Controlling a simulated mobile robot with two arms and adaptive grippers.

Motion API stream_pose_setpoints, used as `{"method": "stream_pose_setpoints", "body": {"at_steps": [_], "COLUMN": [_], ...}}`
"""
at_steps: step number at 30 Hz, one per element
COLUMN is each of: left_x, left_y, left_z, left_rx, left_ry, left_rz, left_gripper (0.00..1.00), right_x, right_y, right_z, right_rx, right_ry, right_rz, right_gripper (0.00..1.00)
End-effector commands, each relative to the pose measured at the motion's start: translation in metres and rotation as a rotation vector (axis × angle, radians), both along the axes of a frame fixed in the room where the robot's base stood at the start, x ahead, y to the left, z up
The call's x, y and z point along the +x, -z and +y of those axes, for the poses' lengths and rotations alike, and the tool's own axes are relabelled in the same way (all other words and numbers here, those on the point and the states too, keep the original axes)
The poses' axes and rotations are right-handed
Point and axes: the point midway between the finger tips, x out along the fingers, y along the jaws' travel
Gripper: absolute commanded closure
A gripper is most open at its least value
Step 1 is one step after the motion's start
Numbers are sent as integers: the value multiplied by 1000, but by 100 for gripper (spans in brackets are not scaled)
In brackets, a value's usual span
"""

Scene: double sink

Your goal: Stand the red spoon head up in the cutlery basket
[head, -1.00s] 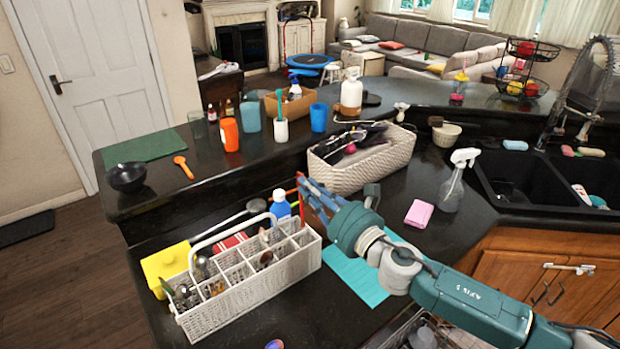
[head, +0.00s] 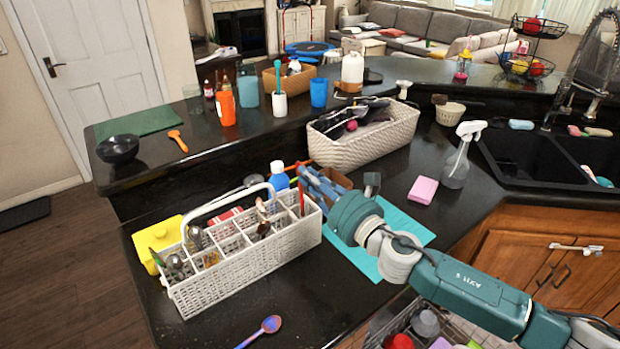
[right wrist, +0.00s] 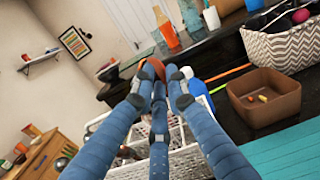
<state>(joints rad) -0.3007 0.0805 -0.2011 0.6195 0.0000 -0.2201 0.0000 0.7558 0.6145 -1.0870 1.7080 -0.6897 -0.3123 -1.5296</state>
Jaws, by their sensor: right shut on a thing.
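The white cutlery basket (head: 245,272) stands on the dark counter, its divided compartments holding several utensils. My right gripper (head: 304,177) is above the basket's right end, with its fingers shut on the red spoon (head: 301,203). The spoon's thin red shaft points down at the rightmost compartments; I cannot tell how deep it reaches. In the right wrist view, the spoon's reddish bowl (right wrist: 152,67) shows at the fingertips (right wrist: 157,84), above the basket (right wrist: 183,160). The fingers hide part of the spoon. My left gripper is not in view.
A woven basket (head: 370,152) is farther back. A turquoise mat (head: 408,228) lies at right, and a purple-blue spoon (head: 262,329) lies in front on otherwise bare counter.

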Motion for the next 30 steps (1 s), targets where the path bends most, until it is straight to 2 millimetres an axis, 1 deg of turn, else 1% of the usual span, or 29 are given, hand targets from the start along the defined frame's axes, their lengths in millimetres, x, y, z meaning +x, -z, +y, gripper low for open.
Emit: {"method": "stream_pose_setpoints", "body": {"at_steps": [1, 3, 11, 18, 24, 30], "left_x": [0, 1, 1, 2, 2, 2], "left_y": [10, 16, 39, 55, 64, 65], "left_z": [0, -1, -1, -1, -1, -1], "left_rx": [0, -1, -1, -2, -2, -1], "left_ry": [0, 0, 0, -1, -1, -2], "left_rz": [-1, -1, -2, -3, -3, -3], "left_gripper": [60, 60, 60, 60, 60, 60], "right_x": [0, 0, 0, 0, 0, 0], "right_y": [9, 15, 37, 58, 70, 72], "right_z": [0, 0, 0, 0, 0, 0], "right_rx": [0, 0, 0, 0, 0, -1], "right_ry": [0, 0, 0, 0, 0, 0], "right_rz": [0, 0, 0, 1, 0, -1], "right_gripper": [100, 100, 100, 100, 100, 100]}}
